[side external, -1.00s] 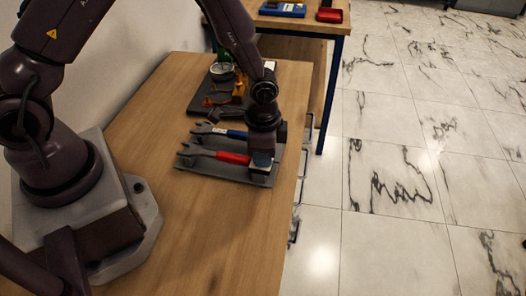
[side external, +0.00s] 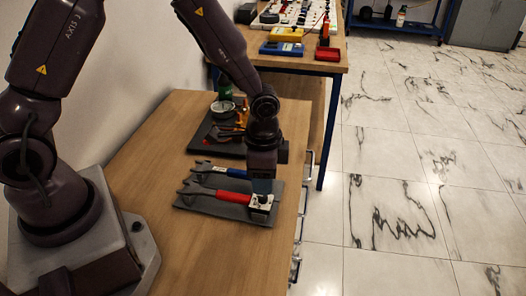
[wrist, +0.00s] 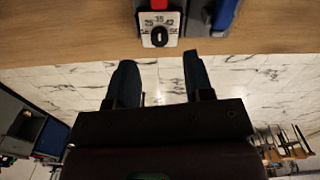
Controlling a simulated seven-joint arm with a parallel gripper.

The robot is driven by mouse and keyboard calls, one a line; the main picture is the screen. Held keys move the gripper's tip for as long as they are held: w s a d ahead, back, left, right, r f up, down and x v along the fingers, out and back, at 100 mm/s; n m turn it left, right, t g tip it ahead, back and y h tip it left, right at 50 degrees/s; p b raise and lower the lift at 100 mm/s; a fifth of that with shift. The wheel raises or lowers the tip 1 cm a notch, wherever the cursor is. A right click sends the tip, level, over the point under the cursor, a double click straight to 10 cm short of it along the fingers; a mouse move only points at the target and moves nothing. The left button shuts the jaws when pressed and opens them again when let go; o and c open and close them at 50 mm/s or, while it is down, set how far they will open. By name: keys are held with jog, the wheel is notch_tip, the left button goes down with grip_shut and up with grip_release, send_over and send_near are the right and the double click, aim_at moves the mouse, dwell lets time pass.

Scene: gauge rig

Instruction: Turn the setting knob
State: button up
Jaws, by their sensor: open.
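The setting knob (wrist: 159,37) is a small black dial with a light mark, on a white plate (wrist: 147,28) printed with numbers. It shows at the top of the wrist view. In the side view the white block (side external: 260,206) sits at the right end of the red-handled wrench (side external: 222,196); the knob itself is too small to make out there. My gripper (side external: 262,186) is just above this block, pointing down. In the wrist view my gripper (wrist: 158,75) is open and empty, its two dark fingers apart below the knob in the picture.
A blue-handled wrench (side external: 224,170) lies beside the red one on a grey tray (side external: 213,209). Behind is a dark tray (side external: 204,134) with a gauge (side external: 222,107) and other tools. The table's right edge is close; the front of the table (side external: 220,255) is clear.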

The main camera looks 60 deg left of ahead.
notch_tip(320, 180, up, 8)
dwell(0.5)
jog(key=s+a+r+n+t, duration=0.2)
jog(key=s+a+r+n, duration=0.1)
jog(key=s+r, duration=0.5)
jog(key=s+a+r+n+t, duration=0.3)
jog(key=s+r+n, duration=0.1)
jog(key=s+r, duration=0.3)
notch_tip(320, 180, up, 2)
jog(key=shift+s+r+n+t, duration=0.1)
jog(key=shift+s+n+t, duration=0.2)
jog(key=shift+s, duration=0.05)
